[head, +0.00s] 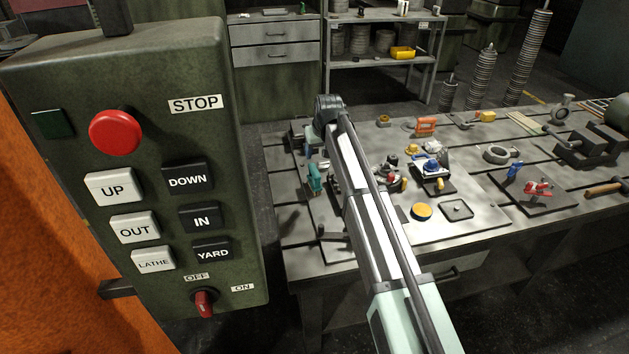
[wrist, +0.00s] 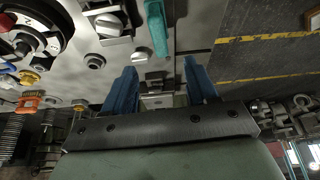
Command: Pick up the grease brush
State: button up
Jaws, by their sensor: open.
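My gripper (wrist: 161,72) is open in the wrist view, with its two blue fingers apart and nothing held between them. At the top of that view, ahead of the fingertips and apart from them, is a long teal thing (wrist: 155,28) like a handle, cut off by the frame edge. A teal thing (head: 315,178) also shows on the workbench in the head view, beside my arm. I cannot tell whether either is the grease brush; no bristles are clear. In the head view my gripper is small and partly hidden behind my arm, at the bench's left end.
The workbench (head: 470,235) carries many small parts, among them an orange disc (head: 421,211), a square plate (head: 456,209) and a vice (head: 592,145). A green control box (head: 75,215) stands at the left. The bench's front strip is mostly bare.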

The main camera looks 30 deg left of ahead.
aim_at(315, 170)
jog(key=x, duration=0.7)
jog(key=shift+w+a+f, duration=0.1)
jog(key=shift+a+f, duration=0.1)
jog(key=shift+f, duration=0.1)
jog(key=shift+x, duration=3)
jog(key=shift+w+d, duration=0.15)
jog(key=shift+d, duration=0.05)
grip_shut()
